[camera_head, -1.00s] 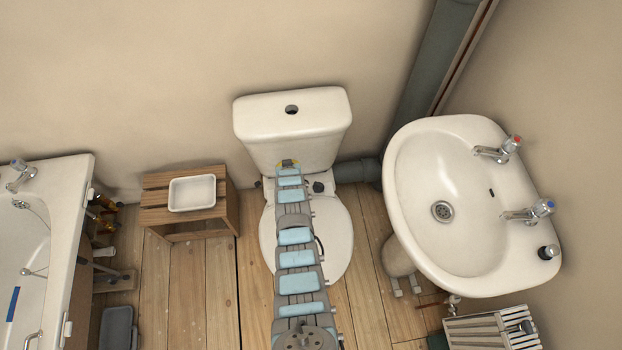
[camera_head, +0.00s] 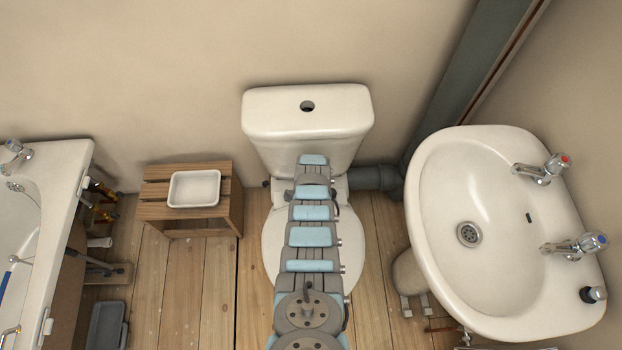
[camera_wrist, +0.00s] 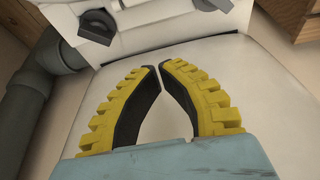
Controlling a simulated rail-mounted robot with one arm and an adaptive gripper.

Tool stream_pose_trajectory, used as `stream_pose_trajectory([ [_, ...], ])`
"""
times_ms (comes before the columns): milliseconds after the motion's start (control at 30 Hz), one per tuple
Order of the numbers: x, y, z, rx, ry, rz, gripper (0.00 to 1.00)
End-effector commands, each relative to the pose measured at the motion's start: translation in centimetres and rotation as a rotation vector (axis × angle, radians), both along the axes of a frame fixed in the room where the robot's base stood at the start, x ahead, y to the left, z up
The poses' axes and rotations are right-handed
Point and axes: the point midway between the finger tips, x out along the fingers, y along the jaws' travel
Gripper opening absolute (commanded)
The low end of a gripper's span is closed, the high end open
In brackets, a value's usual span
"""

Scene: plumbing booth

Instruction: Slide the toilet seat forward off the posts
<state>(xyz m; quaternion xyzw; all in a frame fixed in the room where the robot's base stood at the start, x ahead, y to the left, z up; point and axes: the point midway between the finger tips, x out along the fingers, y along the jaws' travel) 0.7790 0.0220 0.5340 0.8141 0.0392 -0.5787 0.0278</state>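The white toilet seat (camera_head: 353,247) lies on the toilet bowl below the cistern (camera_head: 307,118), partly hidden by my arm in the head view. A dark knob-like fitting (camera_wrist: 97,26) stands at the rear of the seat, and another dark fitting (camera_wrist: 212,4) shows at the top edge. The posts cannot be made out clearly.
A sink (camera_head: 500,220) stands to the right of the toilet. A wooden stool (camera_head: 160,212) with a white tray (camera_head: 194,203) stands to the left, beyond it a bathtub (camera_head: 60,200). A grey pipe (camera_head: 375,178) runs behind on the right. Floor around the toilet is mostly clear.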

Motion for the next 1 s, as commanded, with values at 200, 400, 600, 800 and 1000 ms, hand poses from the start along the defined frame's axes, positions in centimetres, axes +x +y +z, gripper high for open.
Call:
stream_pose_trajectory([
  [200,0.6,0.0,-1.9,0.0,0.0,0.0,0.0],
  [400,1.1,0.1,-3.4,0.0,-0.002,0.0,0.0],
  [600,1.6,0.1,-4.7,0.0,-0.002,0.0,0.0],
  [800,2.1,0.2,-6.0,0.0,-0.003,0.0,0.0],
  [1000,2.5,0.2,-7.3,0.0,-0.003,0.0,0.0],
])
